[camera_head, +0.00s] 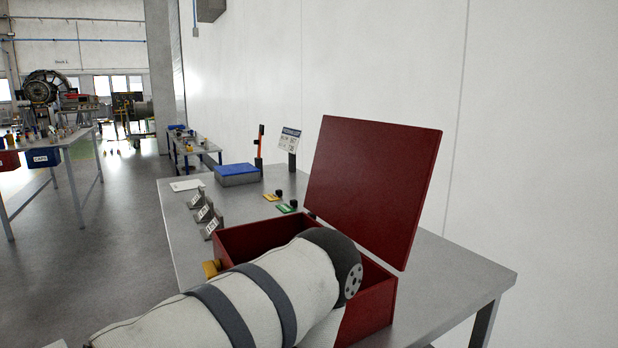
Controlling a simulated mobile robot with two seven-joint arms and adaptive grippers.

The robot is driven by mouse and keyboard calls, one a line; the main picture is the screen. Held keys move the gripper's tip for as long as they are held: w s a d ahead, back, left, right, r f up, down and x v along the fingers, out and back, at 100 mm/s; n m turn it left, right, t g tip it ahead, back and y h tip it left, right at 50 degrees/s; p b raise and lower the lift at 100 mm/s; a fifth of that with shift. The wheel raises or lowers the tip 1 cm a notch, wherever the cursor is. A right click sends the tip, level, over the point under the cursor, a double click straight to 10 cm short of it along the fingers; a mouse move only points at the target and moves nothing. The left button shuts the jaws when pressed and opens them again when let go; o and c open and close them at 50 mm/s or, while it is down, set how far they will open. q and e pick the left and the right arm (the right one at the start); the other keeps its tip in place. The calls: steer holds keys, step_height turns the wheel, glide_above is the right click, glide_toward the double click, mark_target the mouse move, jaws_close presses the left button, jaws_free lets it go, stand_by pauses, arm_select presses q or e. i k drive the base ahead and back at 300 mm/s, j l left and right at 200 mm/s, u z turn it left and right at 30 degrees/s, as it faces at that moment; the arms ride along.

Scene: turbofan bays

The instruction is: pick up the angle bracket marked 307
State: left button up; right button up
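Several small grey angle brackets stand in a row on the grey table, left of the red box: a far one (197,198), a middle one (204,212) and a near one (212,227). Each has a white label, but the numbers are too small to read surely, so I cannot tell which is 307. One of my arms, in a pale sleeve with dark bands, reaches in from the lower left across the front of the red box. No gripper fingers show in the head view.
The red box (257,236) stands with its lid (372,190) raised. Behind the brackets are a blue-topped case (237,174), a white card (187,184), yellow (272,197) and green (287,208) tags, and a sign on a stand (289,144). The table's right end (462,278) is bare.

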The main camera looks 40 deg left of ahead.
mark_target(218, 222)
steer(key=i+l+u, duration=0.15)
steer(key=u, duration=0.35)
steer(key=i+l+u, duration=0.25)
steer(key=u, duration=0.2)
steer(key=i+l+u, duration=0.15)
steer(key=l+u, duration=0.15)
steer(key=u, duration=0.2)
steer(key=l+u, duration=0.3)
steer(key=u, duration=0.15)
steer(key=l+u, duration=0.3)
steer(key=l, duration=0.25)
steer(key=k+l+u, duration=0.1)
steer(key=l+u, duration=0.2)
steer(key=l, duration=0.2)
steer(key=k+l+u, duration=0.1)
steer(key=l+u, duration=0.25)
steer(key=l, duration=0.15)
